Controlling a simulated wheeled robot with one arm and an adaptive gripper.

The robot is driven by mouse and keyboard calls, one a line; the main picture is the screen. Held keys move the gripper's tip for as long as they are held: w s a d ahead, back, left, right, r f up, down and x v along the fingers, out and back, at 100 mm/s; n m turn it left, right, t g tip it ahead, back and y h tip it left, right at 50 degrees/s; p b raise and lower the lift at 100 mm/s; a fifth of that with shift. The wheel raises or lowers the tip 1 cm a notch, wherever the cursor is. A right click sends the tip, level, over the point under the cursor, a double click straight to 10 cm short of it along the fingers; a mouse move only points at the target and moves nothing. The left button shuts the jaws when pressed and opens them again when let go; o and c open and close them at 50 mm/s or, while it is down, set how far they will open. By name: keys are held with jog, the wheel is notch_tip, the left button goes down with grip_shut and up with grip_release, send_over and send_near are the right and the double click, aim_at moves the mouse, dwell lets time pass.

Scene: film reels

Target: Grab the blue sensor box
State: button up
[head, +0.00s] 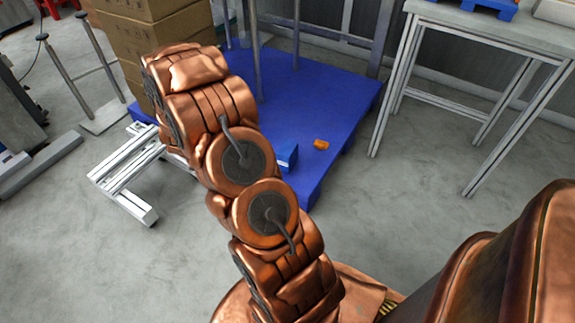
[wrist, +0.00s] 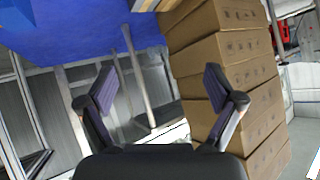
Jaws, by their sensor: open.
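The blue sensor box (head: 287,155) is a small blue block on the blue platform (head: 340,105) in the head view. My arm hides its left part. My gripper (wrist: 159,82) shows in the wrist view with its two dark fingers spread wide and nothing between them. In the head view my arm hides the gripper. In the wrist view the fingers face a grey post and the side of the stacked boxes, and I cannot make out the sensor box there.
A small orange object (head: 321,144) lies right of the sensor box. Brown cartons (head: 158,32) are stacked at the platform's back left, also large in the wrist view (wrist: 225,60). Metal posts (head: 257,50) rise from the platform. A grey table (head: 490,28) stands right; floor between is clear.

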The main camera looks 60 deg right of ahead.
jog(key=s+d+f+m+g+h+b, duration=0.2)
jog(key=s+d+f+h+b, duration=0.4)
jog(key=d+f, duration=0.6)
jog(key=m+g+h+b, duration=0.1)
jog(key=g+h+b, duration=0.25)
jog(key=b, duration=0.35)
send_near(286, 150)
jog(key=d, duration=0.3)
jog(key=shift+w+d+t+h, duration=0.1)
jog(key=shift+d+t+h, duration=0.2)
jog(key=shift+d, duration=0.85)
jog(key=d+b, duration=0.2)
jog(key=d+f+b, duration=0.1)
jog(key=shift+w+d, duration=0.3)
jog(key=shift+d, duration=0.1)
jog(key=shift+w+d+r+b, duration=0.1)
jog(key=shift+w+d+b, duration=0.1)
jog(key=shift+d+b, duration=0.3)
jog(key=shift+c, duration=0.4)
grip_shut()
